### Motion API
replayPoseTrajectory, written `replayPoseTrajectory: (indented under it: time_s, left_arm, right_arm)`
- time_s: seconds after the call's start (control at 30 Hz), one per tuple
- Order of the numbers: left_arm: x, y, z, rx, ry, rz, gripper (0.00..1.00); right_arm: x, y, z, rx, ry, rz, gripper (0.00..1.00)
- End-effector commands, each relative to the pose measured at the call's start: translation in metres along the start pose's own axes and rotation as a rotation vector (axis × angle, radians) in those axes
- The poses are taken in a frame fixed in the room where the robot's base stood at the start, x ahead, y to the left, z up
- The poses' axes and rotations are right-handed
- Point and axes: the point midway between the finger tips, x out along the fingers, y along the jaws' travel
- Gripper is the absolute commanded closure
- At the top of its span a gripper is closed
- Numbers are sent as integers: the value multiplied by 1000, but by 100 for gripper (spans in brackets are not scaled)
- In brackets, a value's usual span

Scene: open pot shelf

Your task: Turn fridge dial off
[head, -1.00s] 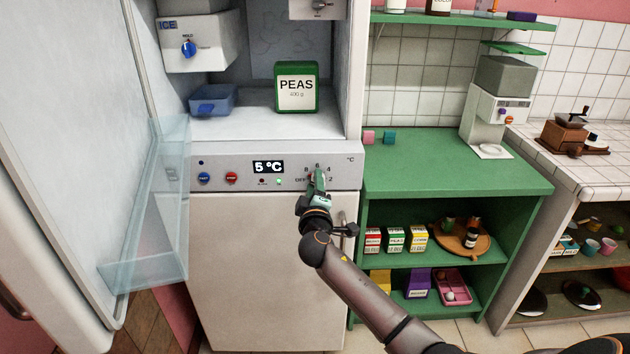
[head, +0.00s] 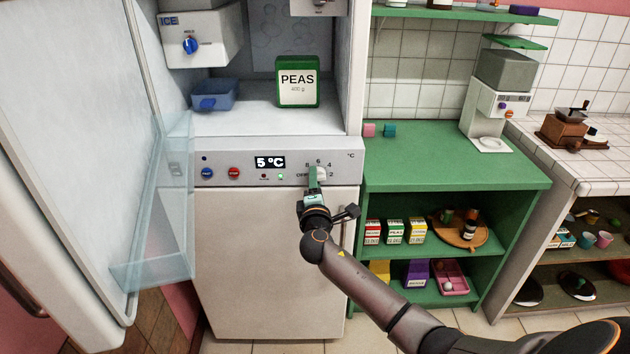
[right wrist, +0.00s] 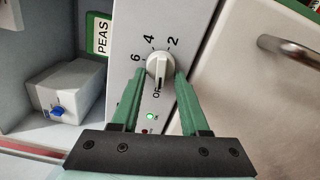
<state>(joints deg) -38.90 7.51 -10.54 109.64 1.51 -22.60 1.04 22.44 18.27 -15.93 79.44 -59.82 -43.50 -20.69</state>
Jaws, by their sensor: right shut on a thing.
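The fridge dial (head: 321,173) is a white round knob with a raised ridge, at the right of the fridge control panel (head: 340,174). In the right wrist view the dial (right wrist: 158,66) sits among the marks 2, 4, 6 and OFF, with one ridge end near OFF. I cannot tell which ridge end is the pointer. My right gripper (head: 314,181) is at the dial; its green fingers (right wrist: 159,78) lie on both sides of the knob, shut on it. The display (head: 270,162) reads 5 °C, and a green light (head: 281,177) glows. My left gripper is out of view.
The fridge door (head: 75,150) stands open at left, with a clear door bin (head: 155,260). A metal handle (right wrist: 290,50) is beside the panel. A peas box (head: 297,85) and blue tray (head: 213,98) sit above. A green shelf unit (head: 450,158) stands at right.

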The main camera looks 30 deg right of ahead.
Motion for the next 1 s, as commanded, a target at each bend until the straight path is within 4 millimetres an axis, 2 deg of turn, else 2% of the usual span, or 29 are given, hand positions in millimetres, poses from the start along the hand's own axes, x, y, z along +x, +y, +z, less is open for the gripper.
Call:
replayPoseTrajectory:
  time_s: [0.4, 0.43, 0.67, 1.0]
  left_arm:
    - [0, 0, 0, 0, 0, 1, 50]
    - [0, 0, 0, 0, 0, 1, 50]
    - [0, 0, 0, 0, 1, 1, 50]
    - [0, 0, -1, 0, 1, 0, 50]
  right_arm:
    - [0, 0, 1, -9, -2, 0, 100]
    - [0, 0, 1, -9, -2, 0, 53]
    - [0, 0, 1, -8, -1, 0, 27]
    - [-3, 0, 0, -6, 0, 0, 26]
